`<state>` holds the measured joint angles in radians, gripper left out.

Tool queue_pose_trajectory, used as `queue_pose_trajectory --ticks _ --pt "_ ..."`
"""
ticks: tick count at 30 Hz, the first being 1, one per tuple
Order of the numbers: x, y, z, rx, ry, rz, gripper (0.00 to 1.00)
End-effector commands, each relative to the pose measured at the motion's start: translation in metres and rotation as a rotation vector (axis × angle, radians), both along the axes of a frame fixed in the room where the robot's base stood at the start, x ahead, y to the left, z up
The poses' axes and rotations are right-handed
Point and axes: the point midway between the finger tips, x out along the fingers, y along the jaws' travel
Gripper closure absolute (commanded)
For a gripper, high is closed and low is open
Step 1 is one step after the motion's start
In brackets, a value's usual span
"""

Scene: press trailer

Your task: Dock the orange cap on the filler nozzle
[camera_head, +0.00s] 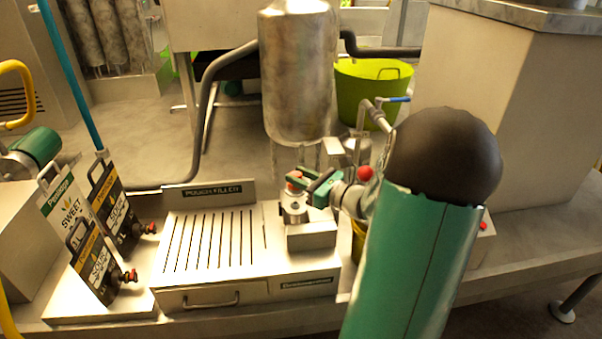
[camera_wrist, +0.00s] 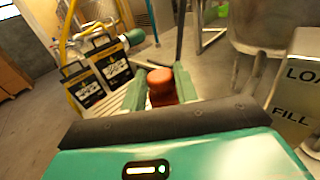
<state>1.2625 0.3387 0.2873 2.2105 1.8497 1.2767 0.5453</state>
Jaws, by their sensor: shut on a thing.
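The orange cap (camera_wrist: 161,84) is between the two green fingers of my gripper (camera_wrist: 160,92) in the wrist view. My gripper is shut on it. In the head view the cap (camera_head: 294,177) shows as a small orange-red top at the tips of my gripper (camera_head: 308,186). Directly below it in the picture is a short round metal fitting (camera_head: 294,212) on a pale block. I cannot tell whether cap and fitting touch, or whether this fitting is the filler nozzle. The cap's lower part is hidden.
A slotted tray (camera_head: 214,242) lies left of the block, with labelled pouches (camera_head: 106,265) further left. A steel tank (camera_head: 297,75) stands behind. A red knob (camera_head: 365,173) is close to my wrist. A green tub (camera_head: 370,90) is behind. A LOAD/FILL panel (camera_wrist: 298,90) is right.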

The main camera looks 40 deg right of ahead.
Motion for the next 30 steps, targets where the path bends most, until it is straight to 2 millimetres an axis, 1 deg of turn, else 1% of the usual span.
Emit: queue_pose_trajectory --ticks 6,12,18,30 --pt "0.0 0.001 -0.024 0.004 0.001 0.001 0.96" --pt "0.001 0.0 -0.04 0.003 0.0 0.003 0.96" --pt "0.002 -0.002 -0.045 -0.001 -0.002 0.004 0.96" --pt "0.002 -0.002 -0.045 0.0 -0.001 0.005 0.96"
